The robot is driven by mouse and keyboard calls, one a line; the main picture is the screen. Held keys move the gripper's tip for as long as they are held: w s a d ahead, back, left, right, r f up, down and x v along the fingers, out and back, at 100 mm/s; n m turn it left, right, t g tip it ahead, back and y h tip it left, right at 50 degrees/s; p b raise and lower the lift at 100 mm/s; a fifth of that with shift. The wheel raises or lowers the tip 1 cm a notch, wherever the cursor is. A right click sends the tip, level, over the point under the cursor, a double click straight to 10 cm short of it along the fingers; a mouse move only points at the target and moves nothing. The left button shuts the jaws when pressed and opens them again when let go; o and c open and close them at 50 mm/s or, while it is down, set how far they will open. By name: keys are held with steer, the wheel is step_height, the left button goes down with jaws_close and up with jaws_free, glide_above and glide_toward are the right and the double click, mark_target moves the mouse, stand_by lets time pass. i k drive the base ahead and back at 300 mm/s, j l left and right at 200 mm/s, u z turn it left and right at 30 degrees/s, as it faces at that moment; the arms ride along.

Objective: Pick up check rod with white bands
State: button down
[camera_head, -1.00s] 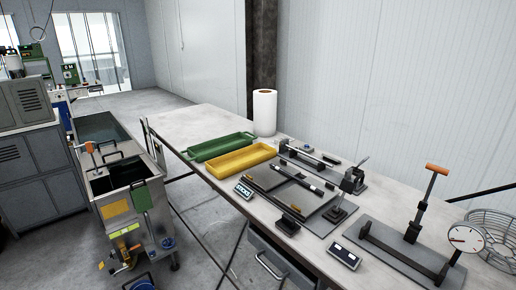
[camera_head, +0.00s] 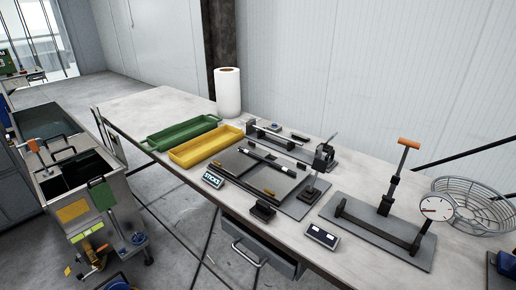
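A dark rod with pale bands (camera_head: 266,159) lies across the far part of a grey plate fixture (camera_head: 232,166) on the long workbench. It runs from upper left to lower right and looks like the check rod, though the bands are small at this size. My gripper is not in view, and nothing is seen touching the rod.
A yellow tray (camera_head: 206,149) and a green tray (camera_head: 183,133) lie left of the plate. A paper roll (camera_head: 228,93) stands behind. A dial gauge (camera_head: 435,208), an orange-handled press (camera_head: 396,175) and a wire basket (camera_head: 480,207) occupy the right. The bench's far left is clear.

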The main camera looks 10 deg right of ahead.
mark_target(284, 169)
steer(key=i+j+z, duration=0.3)
steer(key=i+j, duration=0.5)
